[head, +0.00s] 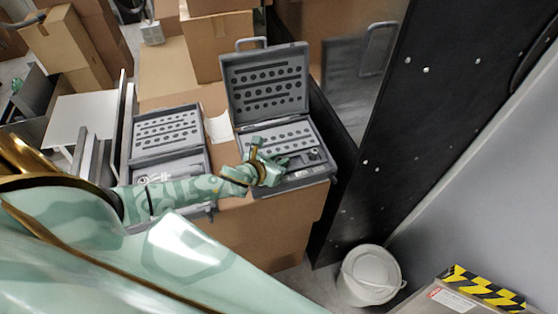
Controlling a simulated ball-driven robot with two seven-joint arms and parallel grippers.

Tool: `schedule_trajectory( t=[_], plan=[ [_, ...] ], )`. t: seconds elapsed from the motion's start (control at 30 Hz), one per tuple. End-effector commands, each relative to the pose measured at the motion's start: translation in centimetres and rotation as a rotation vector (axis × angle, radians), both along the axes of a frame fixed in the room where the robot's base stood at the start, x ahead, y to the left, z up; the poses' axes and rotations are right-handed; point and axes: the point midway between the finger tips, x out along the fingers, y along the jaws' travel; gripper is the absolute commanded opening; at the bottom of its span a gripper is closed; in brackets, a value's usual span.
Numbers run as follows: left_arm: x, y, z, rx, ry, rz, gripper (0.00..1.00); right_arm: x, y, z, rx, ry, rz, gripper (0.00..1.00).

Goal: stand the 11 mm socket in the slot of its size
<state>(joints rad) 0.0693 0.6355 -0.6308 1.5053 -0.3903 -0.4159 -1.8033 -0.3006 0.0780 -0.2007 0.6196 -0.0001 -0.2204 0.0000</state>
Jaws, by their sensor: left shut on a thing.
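An open grey socket case (302,128) stands on a cardboard box. Its raised lid (264,59) and its tray carry rows of dark round slots. My left gripper (275,165), green and gold, is over the front left part of this tray. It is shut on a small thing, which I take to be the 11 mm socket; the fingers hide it. The size marks on the slots are too small to read. A dark round piece (315,155) and a grey tool-like shape show in the tray right of the gripper. My right gripper is not in view.
A second open grey case (167,132) with rows of slots stands at the left, partly behind my left arm. Cardboard boxes (221,42) stand behind. A dark panel (425,90) rises at the right. A white bucket (369,276) is on the floor.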

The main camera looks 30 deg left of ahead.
Motion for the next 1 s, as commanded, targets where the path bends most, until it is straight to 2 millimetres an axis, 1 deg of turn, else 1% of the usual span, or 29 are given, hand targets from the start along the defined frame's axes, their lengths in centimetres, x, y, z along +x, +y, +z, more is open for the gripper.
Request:
schedule_trajectory(
  t=[0.17,0.27,0.3,0.37,0.4,0.63,0.7,0.77,0.87,1.0],
  plan=[
    [0.0,0.0,0.1,0.001,-0.001,0.0,0.0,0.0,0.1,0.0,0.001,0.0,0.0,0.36],
    [0.0,0.0,-0.2,0.001,0.0,0.0,0.0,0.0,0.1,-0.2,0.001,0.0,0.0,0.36],
    [0.0,0.0,-0.3,0.001,0.0,0.0,0.23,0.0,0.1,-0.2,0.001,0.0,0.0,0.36],
    [0.0,0.0,-0.2,0.001,0.0,0.0,0.4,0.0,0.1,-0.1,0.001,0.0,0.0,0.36],
    [0.0,0.0,-0.2,0.001,0.0,0.0,0.42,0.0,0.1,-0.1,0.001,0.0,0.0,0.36],
    [0.0,0.0,-0.1,0.0,0.0,0.0,0.42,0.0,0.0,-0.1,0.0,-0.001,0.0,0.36],
    [0.0,0.0,0.3,0.0,0.0,0.0,0.42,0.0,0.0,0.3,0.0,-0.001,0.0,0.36],
    [-0.7,0.1,0.4,0.001,0.002,-0.001,0.42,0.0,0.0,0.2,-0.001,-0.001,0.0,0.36],
    [-2.4,0.2,1.3,0.001,0.002,-0.003,0.42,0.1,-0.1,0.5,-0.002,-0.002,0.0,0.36],
    [-5.3,0.6,3.0,0.002,0.002,-0.003,0.42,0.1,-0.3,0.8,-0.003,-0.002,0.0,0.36]
  ],
)
